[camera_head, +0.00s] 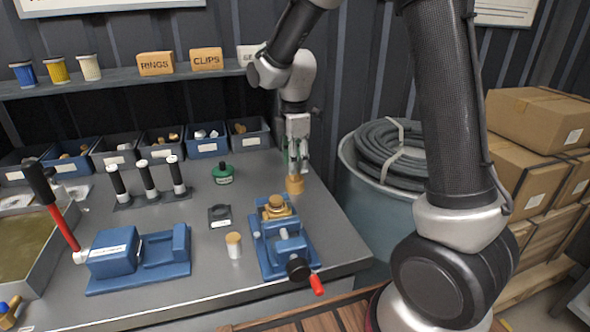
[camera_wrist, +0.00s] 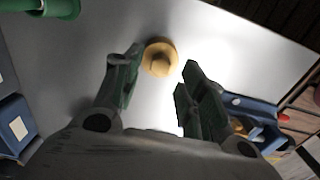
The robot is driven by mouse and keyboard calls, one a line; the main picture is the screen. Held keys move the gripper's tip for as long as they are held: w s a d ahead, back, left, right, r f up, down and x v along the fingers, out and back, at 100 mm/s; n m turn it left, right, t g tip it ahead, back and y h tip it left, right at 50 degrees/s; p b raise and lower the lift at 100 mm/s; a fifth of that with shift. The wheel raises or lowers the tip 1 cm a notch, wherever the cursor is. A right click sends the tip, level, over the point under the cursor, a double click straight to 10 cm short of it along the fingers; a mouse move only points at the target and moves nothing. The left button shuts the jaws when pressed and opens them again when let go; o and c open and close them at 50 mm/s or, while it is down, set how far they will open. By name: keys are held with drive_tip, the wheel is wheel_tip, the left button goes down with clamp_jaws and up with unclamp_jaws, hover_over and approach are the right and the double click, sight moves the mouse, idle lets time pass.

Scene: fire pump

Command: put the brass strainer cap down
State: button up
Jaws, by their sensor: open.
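The brass strainer cap (camera_head: 294,185) stands on the grey bench near its right edge, directly below my gripper (camera_head: 297,163). In the wrist view the cap (camera_wrist: 159,57) shows as a round brass piece with a raised knob, beyond and between the tips of my green fingers (camera_wrist: 162,70). The fingers are apart, with a gap visible on either side of the cap. My gripper is open and holds nothing. Whether a fingertip overlaps the cap's height is hard to tell.
A blue vise (camera_head: 272,252) holding a brass fitting (camera_head: 277,207) stands in front of the cap. A tub with a coiled hose (camera_head: 392,150) stands beyond the bench's right edge.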

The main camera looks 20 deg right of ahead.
wheel_tip(320, 180, up, 9)
drive_tip(key=s+d+r+m+t, duration=0.2)
drive_tip(key=s+d+r+m, duration=0.4)
drive_tip(key=s+d+m, duration=0.3)
drive_tip(key=s+d+m+t, duration=0.1)
drive_tip(key=s+d+m, duration=0.2)
drive_tip(key=s, duration=0.5)
drive_tip(key=s+d+m+t, duration=0.1)
drive_tip(key=s+d+m, duration=0.2)
drive_tip(key=s+m, duration=0.3)
drive_tip(key=shift+s+f, duration=0.35)
drive_tip(key=shift+s, duration=0.65)
